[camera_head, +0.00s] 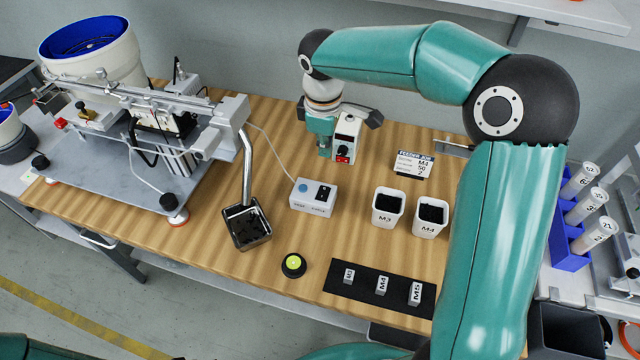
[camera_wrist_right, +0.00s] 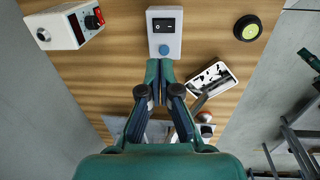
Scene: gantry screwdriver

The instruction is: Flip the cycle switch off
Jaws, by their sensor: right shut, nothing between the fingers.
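A small white control box (camera_head: 313,197) stands mid-table with a blue round button (camera_head: 303,187) and a black rocker switch (camera_head: 322,194); its front lettering is too small to read. In the right wrist view the box (camera_wrist_right: 176,48) is at top centre, with the black rocker (camera_wrist_right: 164,25) beyond the blue button (camera_wrist_right: 164,50). My right gripper (camera_head: 324,152) hangs behind the box in the head view. In the wrist view its fingertips (camera_wrist_right: 165,64) are together and empty, just short of the button end; contact cannot be told. My left gripper is out of view.
A white box with a red switch (camera_head: 343,143) stands close beside my right gripper. A metal chute ends over a tray of dark parts (camera_head: 249,239) left of the control box. Two white cups (camera_head: 389,211) (camera_head: 428,219) stand right. A yellow-topped button (camera_head: 293,264) is in front.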

